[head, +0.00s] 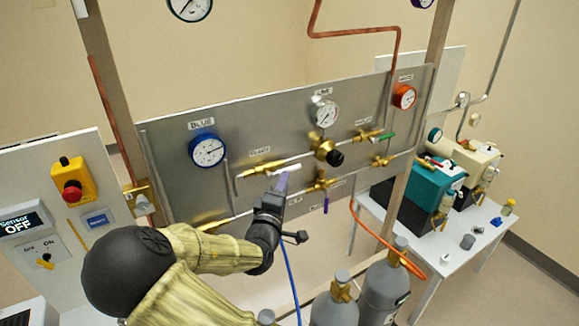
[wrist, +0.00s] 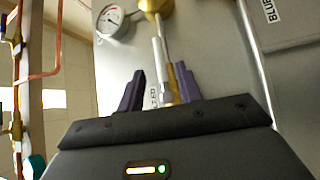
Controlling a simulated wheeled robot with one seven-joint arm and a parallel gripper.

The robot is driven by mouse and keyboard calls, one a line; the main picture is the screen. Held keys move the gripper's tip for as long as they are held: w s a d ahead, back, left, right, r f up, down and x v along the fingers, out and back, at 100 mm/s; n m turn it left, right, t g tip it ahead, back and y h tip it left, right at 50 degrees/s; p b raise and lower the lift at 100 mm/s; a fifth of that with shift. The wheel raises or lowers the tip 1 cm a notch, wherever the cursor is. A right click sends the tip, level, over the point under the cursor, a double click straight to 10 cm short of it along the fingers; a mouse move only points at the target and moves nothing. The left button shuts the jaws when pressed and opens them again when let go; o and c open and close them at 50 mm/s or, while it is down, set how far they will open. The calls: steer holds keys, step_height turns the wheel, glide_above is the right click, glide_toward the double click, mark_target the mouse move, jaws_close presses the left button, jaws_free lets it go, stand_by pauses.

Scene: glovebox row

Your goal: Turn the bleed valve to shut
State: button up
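The bleed valve (head: 262,168) is a brass valve on the upper pipe of the metal panel, under a label that seems to read BLEED. Its white lever (head: 288,168) points right, roughly along the pipe. In the wrist view the white lever (wrist: 157,55) shows ahead, with brass beside it. My gripper (head: 281,182) is just below the lever in the head view. In the wrist view my gripper's purple fingers (wrist: 162,85) stand apart, with the lever's line between them. I cannot tell whether either finger touches it. The gripper hides part of the lower pipe.
A brass regulator (head: 326,151) with a black knob sits right of the bleed valve. A green-lever valve (head: 385,136) and a purple-lever valve (head: 326,203) are farther right. Grey cylinders (head: 384,290) stand below. A red emergency button (head: 72,190) is at the left.

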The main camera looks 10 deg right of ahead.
mark_target(290, 170)
steer(key=p+x, duration=0.1)
steer(key=x, duration=0.5)
steer(key=shift+p, duration=0.35)
steer(key=shift+w+d, duration=0.15)
steer(key=shift+w, duration=0.2)
jaws_close()
